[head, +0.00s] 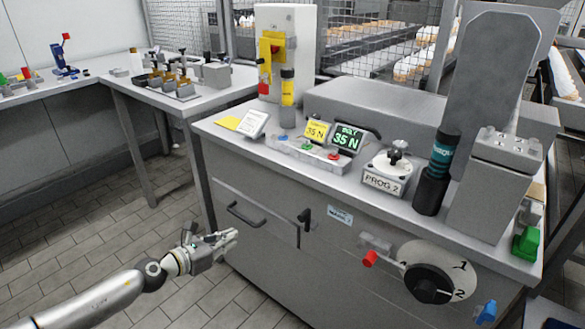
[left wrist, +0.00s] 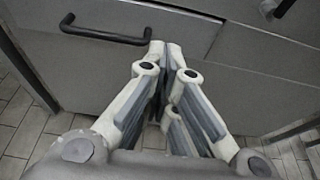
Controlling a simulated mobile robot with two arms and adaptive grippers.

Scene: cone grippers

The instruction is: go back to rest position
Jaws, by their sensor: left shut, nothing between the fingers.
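My left gripper (head: 229,239) is in front of the grey machine cabinet (head: 255,262), below and near its black drawer handle (head: 246,216). The gripper is shut and empty. In the left wrist view, its fingers (left wrist: 166,50) come together just right of the black handle (left wrist: 105,33), against the cabinet front. I cannot tell whether the fingertips touch the cabinet. My right gripper is in neither view.
A black rotary knob (head: 428,284) and red knob (head: 370,258) project from the front. A side table (head: 215,98) stands behind. The tiled floor (head: 60,240) at left is clear.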

